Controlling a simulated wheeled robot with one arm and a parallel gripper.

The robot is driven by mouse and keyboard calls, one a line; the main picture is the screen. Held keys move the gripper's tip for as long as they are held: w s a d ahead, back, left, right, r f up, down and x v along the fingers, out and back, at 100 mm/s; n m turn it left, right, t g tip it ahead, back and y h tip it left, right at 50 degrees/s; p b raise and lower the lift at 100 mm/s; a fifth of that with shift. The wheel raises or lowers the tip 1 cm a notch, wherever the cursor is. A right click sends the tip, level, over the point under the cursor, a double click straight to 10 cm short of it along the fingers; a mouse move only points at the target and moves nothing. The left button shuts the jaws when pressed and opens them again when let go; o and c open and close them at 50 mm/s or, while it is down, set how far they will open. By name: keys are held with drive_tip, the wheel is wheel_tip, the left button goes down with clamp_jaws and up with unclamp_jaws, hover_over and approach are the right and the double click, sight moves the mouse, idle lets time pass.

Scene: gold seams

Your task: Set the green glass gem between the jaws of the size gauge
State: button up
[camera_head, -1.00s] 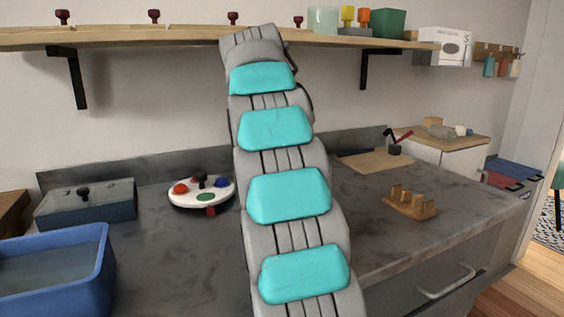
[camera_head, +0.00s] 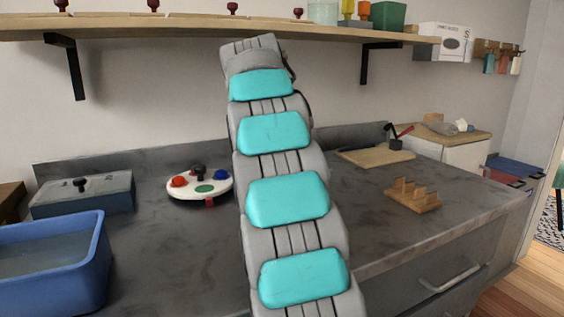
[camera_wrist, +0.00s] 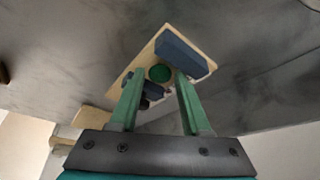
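The green glass gem (camera_wrist: 160,73) shows in the wrist view as a round dark green disc. It sits between two blue-grey jaws of the size gauge, which has a pale wooden base (camera_wrist: 135,64). The larger jaw (camera_wrist: 183,53) is at upper right; the smaller one is partly hidden at lower left. My gripper (camera_wrist: 158,76) has its two green fingers spread on either side of the gem, with gaps visible between them and it. Whether the gem touches the jaws I cannot tell. In the head view my arm hides my gripper, the gauge and this gem.
On the grey counter (camera_head: 150,250) are a blue tub (camera_head: 95,270), a grey box (camera_head: 85,195), a white tray with coloured spots (camera_head: 180,194), a stepped wooden stand (camera_head: 412,203) and a wooden board (camera_head: 368,160). A shelf (camera_head: 190,27) runs above.

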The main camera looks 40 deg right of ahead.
drive_tip(key=shift+r, duration=0.1)
drive_tip(key=shift+r, duration=0.25)
drive_tip(key=p+v, duration=0.1)
drive_tip(key=v, duration=0.2)
drive_tip(key=shift+s+a+f+p, duration=0.1)
drive_tip(key=shift+a+p, duration=0.2)
drive_tip(key=shift+p, duration=0.05)
drive_tip(key=s+a+b, duration=0.1)
drive_tip(key=a, duration=0.2)
drive_tip(key=s+a+b, duration=0.1)
drive_tip(key=a, duration=0.2)
drive_tip(key=s+a+b, duration=0.1)
drive_tip(key=a, duration=0.2)
drive_tip(key=shift+s+a+f+b, duration=0.15)
drive_tip(key=shift+s+a+b, duration=0.15)
drive_tip(key=shift+b, duration=0.1)
drive_tip(key=shift+s+a, duration=0.2)
drive_tip(key=shift+a, duration=0.35)
